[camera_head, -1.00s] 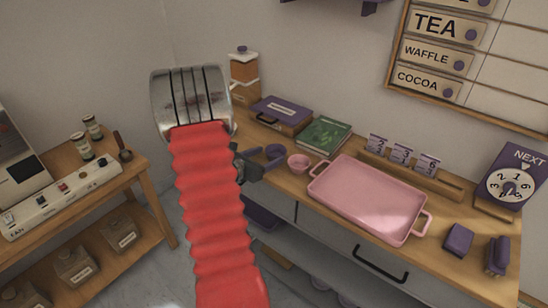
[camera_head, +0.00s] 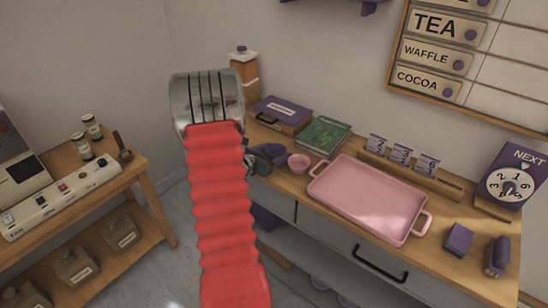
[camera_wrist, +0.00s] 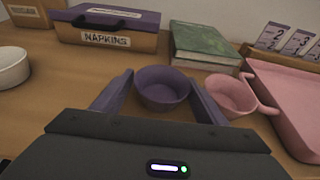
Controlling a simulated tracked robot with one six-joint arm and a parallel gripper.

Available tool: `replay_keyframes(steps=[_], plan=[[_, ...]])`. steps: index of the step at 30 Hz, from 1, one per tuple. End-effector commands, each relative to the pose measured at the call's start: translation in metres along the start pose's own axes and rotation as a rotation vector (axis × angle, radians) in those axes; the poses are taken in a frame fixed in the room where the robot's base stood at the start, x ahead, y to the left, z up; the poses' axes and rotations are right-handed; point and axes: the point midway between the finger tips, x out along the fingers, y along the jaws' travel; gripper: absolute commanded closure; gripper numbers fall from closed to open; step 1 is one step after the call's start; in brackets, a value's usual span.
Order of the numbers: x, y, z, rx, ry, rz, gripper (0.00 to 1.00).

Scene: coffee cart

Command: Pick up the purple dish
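The purple dish (camera_wrist: 162,92) is a small round bowl standing upright on the wooden counter, seen in the middle of the wrist view. My gripper (camera_wrist: 161,78) is open, with one finger on each side of the dish. The fingers are near its rim; I cannot tell whether they touch it. In the head view my gripper (camera_head: 268,157) is at the counter's left part, and my arm and gripper partly hide the dish there.
A pink cup (camera_wrist: 231,94) stands close to the right finger, beside a pink tray (camera_head: 366,199). A napkins box (camera_wrist: 106,28) and a green book (camera_wrist: 205,45) lie behind. A white bowl (camera_wrist: 12,68) is at the left of the wrist view.

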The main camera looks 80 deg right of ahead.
Motion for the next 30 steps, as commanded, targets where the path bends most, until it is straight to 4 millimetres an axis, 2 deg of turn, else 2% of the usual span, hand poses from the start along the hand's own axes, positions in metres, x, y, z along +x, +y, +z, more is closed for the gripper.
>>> replay_keyframes(steps=[1,12,23,30], plan=[[0.000,0.000,0.000,0.000,0.000,0.000,0.37],[0.000,0.000,0.000,0.000,0.000,0.000,0.61],[-0.002,0.000,0.005,0.001,-0.001,0.001,0.61],[-0.009,0.001,0.031,0.003,-0.003,0.001,0.61]])
